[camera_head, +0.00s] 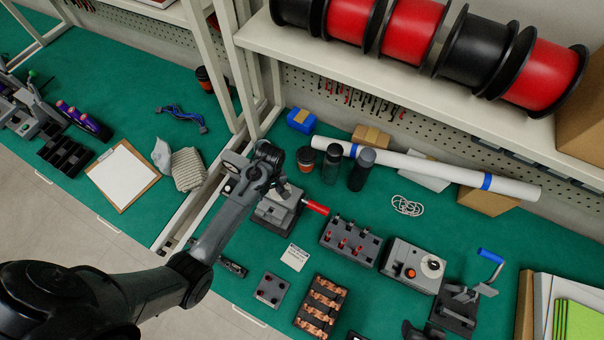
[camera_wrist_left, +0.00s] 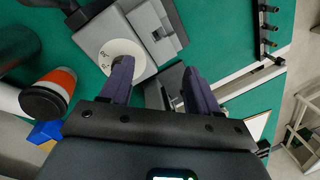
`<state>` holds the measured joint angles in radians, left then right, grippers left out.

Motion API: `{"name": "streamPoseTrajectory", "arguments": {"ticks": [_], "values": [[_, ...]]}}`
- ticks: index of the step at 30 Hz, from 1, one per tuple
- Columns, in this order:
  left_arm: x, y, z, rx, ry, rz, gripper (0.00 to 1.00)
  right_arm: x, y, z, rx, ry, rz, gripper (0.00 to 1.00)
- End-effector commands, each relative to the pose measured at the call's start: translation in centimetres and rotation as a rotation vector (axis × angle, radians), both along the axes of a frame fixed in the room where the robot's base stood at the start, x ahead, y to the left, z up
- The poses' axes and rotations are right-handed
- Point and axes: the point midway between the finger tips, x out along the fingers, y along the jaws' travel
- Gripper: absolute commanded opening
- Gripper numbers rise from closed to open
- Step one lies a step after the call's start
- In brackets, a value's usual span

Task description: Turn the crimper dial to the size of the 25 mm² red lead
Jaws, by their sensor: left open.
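The crimper (camera_head: 277,212) is a grey box with a red-ended handle (camera_head: 316,207). Its round white dial (camera_wrist_left: 117,50) shows in the left wrist view; in the head view my arm hides it. My left gripper (camera_head: 279,184) is above the crimper, open and empty. In the left wrist view, one finger (camera_wrist_left: 121,78) overlaps the dial's near edge and the other (camera_wrist_left: 196,92) is off to its right. I cannot tell whether they touch, nor read the dial marks. Red leads (camera_head: 343,243) stand in a grey rack (camera_head: 367,259); their sizes are unreadable. My right gripper is not visible.
An orange-banded cup (camera_head: 306,158), dark bottles (camera_head: 361,170) and a blue block (camera_head: 301,120) stand behind the crimper. A white label card (camera_head: 295,257) lies in front. A grey box with an orange button (camera_head: 412,267) and a cranked tool (camera_head: 462,300) stand right. A shelf post is left.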

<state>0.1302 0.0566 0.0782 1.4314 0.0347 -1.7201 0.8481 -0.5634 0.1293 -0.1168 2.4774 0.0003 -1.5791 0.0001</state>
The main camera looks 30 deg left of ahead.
Motion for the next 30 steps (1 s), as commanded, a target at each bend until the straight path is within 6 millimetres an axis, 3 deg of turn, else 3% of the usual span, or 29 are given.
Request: {"name": "streamPoseTrajectory", "arguments": {"ticks": [1, 4, 8, 11, 30], "values": [[1.9, 0.0, 0.3, -0.005, -0.029, 0.005, 0.61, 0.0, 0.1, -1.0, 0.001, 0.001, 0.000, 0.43], [4.7, 0.0, 2.1, -0.008, -0.085, 0.007, 0.61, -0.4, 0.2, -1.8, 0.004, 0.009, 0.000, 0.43], [6.6, -0.1, 3.2, -0.009, -0.122, 0.006, 0.61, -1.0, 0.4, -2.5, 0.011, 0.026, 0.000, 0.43], [6.9, -0.1, 3.0, -0.009, -0.128, 0.006, 0.61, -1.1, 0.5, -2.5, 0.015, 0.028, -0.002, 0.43], [6.7, 0.1, -5.9, -0.009, -0.129, 0.004, 0.61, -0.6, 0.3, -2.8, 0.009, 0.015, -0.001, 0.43]]}}
